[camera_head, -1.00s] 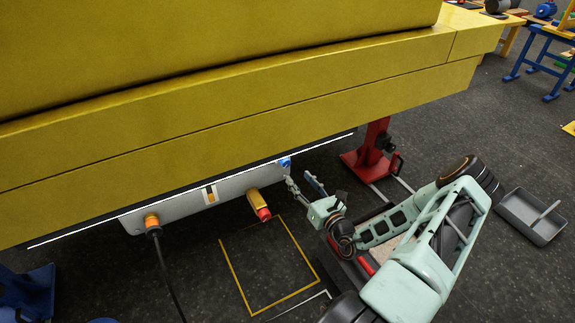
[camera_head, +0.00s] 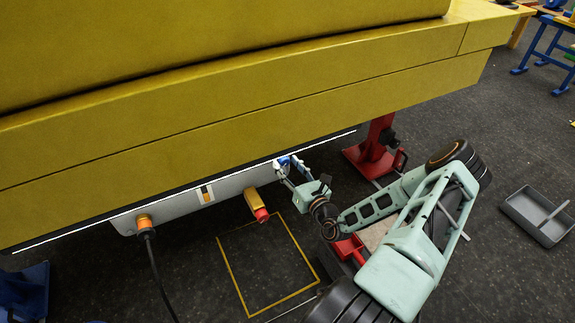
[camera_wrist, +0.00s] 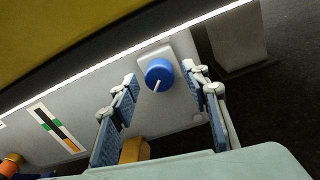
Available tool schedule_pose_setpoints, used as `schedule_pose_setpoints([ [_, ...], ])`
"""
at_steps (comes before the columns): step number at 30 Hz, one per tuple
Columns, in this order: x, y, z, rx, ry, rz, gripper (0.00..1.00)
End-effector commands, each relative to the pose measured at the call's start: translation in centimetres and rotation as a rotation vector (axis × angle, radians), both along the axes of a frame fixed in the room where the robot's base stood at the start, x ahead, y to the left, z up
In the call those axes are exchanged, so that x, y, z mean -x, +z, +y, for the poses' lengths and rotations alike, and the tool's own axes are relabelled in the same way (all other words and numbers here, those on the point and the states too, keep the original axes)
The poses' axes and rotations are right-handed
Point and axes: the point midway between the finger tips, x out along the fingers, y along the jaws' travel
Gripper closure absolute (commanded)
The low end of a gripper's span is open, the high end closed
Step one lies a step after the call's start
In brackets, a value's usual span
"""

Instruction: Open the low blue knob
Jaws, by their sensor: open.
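My gripper (camera_wrist: 162,86) is open, with one finger on either side of the knob's line and no clear contact. In the head view the blue knob (camera_head: 284,160) is partly hidden by my gripper (camera_head: 291,166) at the panel's right end.
The yellow boom (camera_head: 240,100) hangs low above the panel. A red stand (camera_head: 372,152) is close on the right. A grey tray (camera_head: 538,214) lies on the floor.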

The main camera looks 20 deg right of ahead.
Motion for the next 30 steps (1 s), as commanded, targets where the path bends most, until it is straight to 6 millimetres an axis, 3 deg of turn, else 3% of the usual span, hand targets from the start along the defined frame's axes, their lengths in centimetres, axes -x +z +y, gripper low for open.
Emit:
schedule_pose_setpoints([
  [4, 0.00, 0.01, 0.01, 0.000, 0.000, 0.000, 0.60],
  [15, 0.00, 0.02, 0.00, 0.000, 0.000, 0.000, 0.99],
  [30, -0.01, 0.26, 0.07, -0.148, 0.000, 0.005, 0.99],
])
